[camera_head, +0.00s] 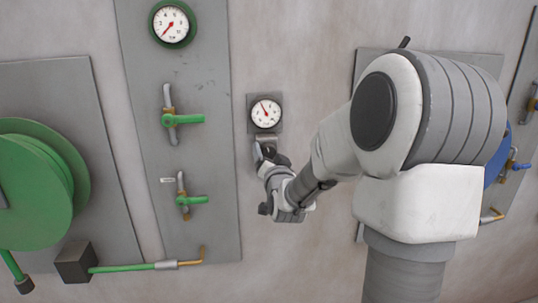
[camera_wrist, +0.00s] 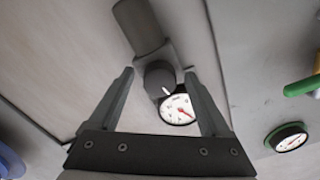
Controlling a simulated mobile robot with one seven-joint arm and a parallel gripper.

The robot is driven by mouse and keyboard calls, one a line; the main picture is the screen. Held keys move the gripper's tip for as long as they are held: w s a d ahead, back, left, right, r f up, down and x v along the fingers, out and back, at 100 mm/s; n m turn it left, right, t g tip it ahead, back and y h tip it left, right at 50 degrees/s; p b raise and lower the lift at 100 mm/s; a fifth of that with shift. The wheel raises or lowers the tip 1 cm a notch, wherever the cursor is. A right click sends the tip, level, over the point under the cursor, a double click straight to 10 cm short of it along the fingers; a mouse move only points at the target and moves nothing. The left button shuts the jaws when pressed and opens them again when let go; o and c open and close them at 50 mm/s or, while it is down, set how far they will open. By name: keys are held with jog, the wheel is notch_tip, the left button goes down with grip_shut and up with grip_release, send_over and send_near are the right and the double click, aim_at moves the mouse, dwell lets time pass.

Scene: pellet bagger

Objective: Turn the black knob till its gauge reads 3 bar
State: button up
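The black knob (camera_wrist: 158,78) shows in the wrist view, with a white mark on its face. It sits on a grey fitting between my gripper's fingertips (camera_wrist: 158,74). The fingers are open, with a gap on each side of the knob. Its white round gauge (camera_wrist: 178,109) is beside the knob; the gauge also shows in the head view (camera_head: 265,112). There its red needle points up and slightly left; the numbers are too small to read surely. In the head view my gripper (camera_head: 264,155) is just below the gauge and largely hides the knob.
A green-rimmed gauge (camera_head: 172,23) and two green-handled valves (camera_head: 183,119) (camera_head: 190,200) are on the panel to the left. A green hose reel (camera_head: 38,185) is at far left. A blue round thing (camera_head: 497,155) is partly hidden behind my arm at right.

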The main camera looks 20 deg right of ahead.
grip_shut()
jog(key=shift+f+b, duration=0.1)
jog(key=shift+b, duration=0.4)
jog(key=shift+f+n+b, duration=0.15)
jog(key=shift+n+b, duration=0.55)
jog(key=shift+b, duration=0.2)
jog(key=n+b, duration=0.1)
jog(key=b, duration=0.2)
jog(key=shift+n, duration=0.4)
jog(key=n+b, duration=0.2)
jog(key=b, duration=0.2)
jog(key=shift+n, duration=0.3)
jog(key=shift+r, duration=0.25)
